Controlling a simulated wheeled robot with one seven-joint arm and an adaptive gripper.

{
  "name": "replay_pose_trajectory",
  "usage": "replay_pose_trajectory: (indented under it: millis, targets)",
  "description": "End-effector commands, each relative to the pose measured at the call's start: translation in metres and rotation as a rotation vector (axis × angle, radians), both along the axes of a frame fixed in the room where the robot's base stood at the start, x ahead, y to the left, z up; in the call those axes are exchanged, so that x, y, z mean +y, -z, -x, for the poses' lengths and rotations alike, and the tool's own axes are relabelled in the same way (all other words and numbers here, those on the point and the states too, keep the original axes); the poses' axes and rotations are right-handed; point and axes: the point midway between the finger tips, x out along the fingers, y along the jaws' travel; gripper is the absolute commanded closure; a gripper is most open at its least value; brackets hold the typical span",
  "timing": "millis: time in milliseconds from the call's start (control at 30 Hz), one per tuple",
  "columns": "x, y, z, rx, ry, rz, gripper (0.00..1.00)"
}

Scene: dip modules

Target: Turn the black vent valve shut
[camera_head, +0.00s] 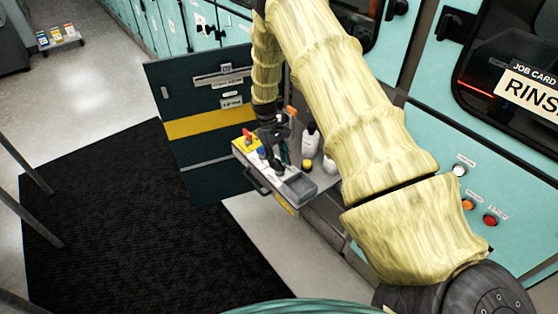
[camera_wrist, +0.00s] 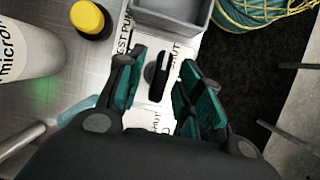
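The black vent valve (camera_wrist: 157,77) shows in the wrist view as a dark elongated handle on a white labelled panel (camera_wrist: 150,22). Its long side runs roughly up and down the picture. "SHUT" is printed to its right and again below it. My gripper (camera_wrist: 164,72) is open, with one teal-padded finger on each side of the handle. A gap shows on both sides, so neither finger visibly grips it. In the head view my gripper (camera_head: 278,148) is over the pull-out panel (camera_head: 262,181), and I cannot make out the black valve there.
White bottles (camera_head: 310,145) stand close on the right. An open dark door (camera_head: 195,95) is at the left.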

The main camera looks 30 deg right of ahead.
Motion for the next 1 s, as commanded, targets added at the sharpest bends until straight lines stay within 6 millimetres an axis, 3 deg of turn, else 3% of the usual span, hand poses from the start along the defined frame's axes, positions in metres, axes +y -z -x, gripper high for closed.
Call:
replay_pose_trajectory:
  millis: [167, 700, 1000]
  targets:
    - [0.000, -0.015, -0.007, -0.002, 0.000, 0.001, 0.64]
    - [0.002, -0.097, -0.041, -0.003, 0.000, 0.001, 0.64]
    - [0.002, -0.110, -0.046, -0.001, 0.000, 0.000, 0.64]
